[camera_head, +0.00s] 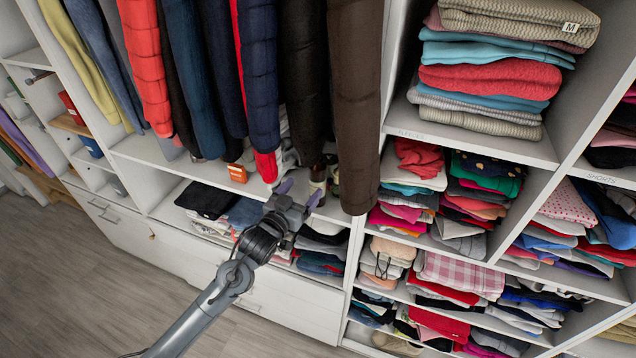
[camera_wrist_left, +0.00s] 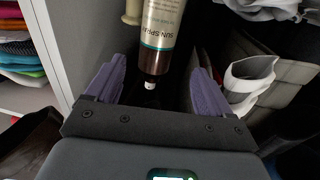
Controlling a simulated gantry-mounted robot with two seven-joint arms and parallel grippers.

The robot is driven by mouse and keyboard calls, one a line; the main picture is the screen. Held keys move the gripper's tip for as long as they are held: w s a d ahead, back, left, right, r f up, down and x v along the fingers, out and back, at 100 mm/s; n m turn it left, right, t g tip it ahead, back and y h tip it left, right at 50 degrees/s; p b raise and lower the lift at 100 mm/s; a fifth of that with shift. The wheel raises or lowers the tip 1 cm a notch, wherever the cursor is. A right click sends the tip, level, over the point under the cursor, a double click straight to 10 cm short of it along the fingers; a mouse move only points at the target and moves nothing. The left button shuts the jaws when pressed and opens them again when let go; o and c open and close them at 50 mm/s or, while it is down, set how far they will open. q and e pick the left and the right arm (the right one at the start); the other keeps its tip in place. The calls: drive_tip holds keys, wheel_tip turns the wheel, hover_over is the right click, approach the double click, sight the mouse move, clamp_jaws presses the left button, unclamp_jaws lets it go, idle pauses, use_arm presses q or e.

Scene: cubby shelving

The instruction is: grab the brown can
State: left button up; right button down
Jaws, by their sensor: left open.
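My left gripper (camera_wrist_left: 158,68) is open, with one purple finger on either side of the container's near end in the picture; I see no contact. In the head view, my left gripper (camera_head: 300,193) is at the shelf edge under the hanging clothes. A small brownish container (camera_head: 317,176) stands just beyond it, partly hidden. My right gripper is not in view.
Hanging clothes (camera_head: 355,90) drop close to the right of the gripper. A small orange box (camera_head: 237,173) sits on the same shelf to its left. A white object (camera_wrist_left: 250,82) lies right of the fingers, and a pale shelf wall (camera_wrist_left: 75,35) is at left.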

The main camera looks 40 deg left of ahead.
sight(313, 177)
use_arm(q)
drive_tip(key=shift+w+a, duration=0.15)
drive_tip(key=shift+w, duration=0.65)
drive_tip(key=shift+w+a, duration=0.15)
drive_tip(key=shift+w, duration=0.6)
drive_tip(key=w, duration=0.1)
drive_tip(key=w+p, duration=0.1)
drive_tip(key=w, duration=0.1)
drive_tip(key=w+p, duration=0.1)
drive_tip(key=shift+w+a+r, duration=0.15)
drive_tip(key=shift+w+r, duration=0.1)
drive_tip(key=shift+r, duration=0.05)
drive_tip(key=shift+w+f, duration=0.1)
drive_tip(key=shift+w, duration=0.2)
drive_tip(key=c, duration=1.1)
drive_tip(key=shift+c, duration=0.5)
drive_tip(key=shift+r, duration=0.25)
